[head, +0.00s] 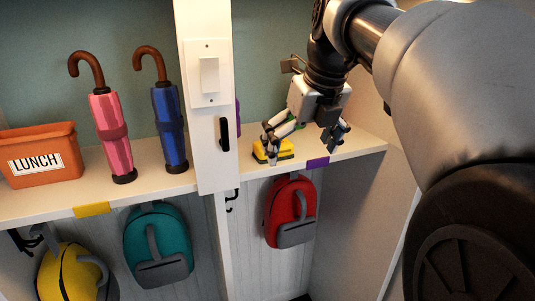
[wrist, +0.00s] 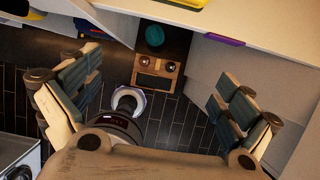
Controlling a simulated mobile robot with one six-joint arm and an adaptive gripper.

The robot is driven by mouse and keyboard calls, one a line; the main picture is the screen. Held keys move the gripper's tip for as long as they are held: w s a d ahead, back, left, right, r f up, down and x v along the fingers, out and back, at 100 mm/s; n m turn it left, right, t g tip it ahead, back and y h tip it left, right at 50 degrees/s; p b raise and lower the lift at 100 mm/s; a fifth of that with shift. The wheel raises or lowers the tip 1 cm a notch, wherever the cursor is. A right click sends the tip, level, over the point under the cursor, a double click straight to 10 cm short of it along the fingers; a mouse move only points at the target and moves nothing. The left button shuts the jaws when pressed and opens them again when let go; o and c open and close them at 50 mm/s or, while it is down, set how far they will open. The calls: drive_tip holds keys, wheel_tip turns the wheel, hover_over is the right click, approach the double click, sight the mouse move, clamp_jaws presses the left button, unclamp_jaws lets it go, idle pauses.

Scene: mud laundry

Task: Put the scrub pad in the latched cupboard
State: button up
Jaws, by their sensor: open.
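A yellow and dark block that looks like the scrub pad (head: 260,152) lies on the right-hand shelf in the head view, partly hidden behind a finger of my gripper. A yellow thing, probably the same pad, is cut off at the top edge of the wrist view (wrist: 184,3). My gripper (head: 303,143) is open and empty, with its fingers spread near the shelf's front edge, one in front of the pad and one to its right. Both fingers also show apart in the wrist view (wrist: 157,103). I cannot identify a latched cupboard in either view.
A white upright (head: 215,150) with a black handle (head: 224,133) and switch plate divides the shelves. Umbrellas and an orange lunch bin (head: 40,178) stand left. A red backpack (head: 291,212) hangs below the right shelf, which has a purple tab (head: 318,163).

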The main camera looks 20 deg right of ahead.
drive_tip(key=s+a+f+m, duration=0.6)
drive_tip(key=s+f+m, duration=0.4)
drive_tip(key=m, duration=0.8)
drive_tip(key=s+a+f+m, duration=0.5)
drive_tip(key=s+f+m, duration=0.5)
drive_tip(key=m, duration=0.8)
drive_tip(key=shift+s+a, duration=0.4)
drive_tip(key=shift+s, duration=0.1)
wheel_tip(320, 180, down, 28)
drive_tip(key=b, duration=2.8)
drive_tip(key=shift+c, duration=0.4)
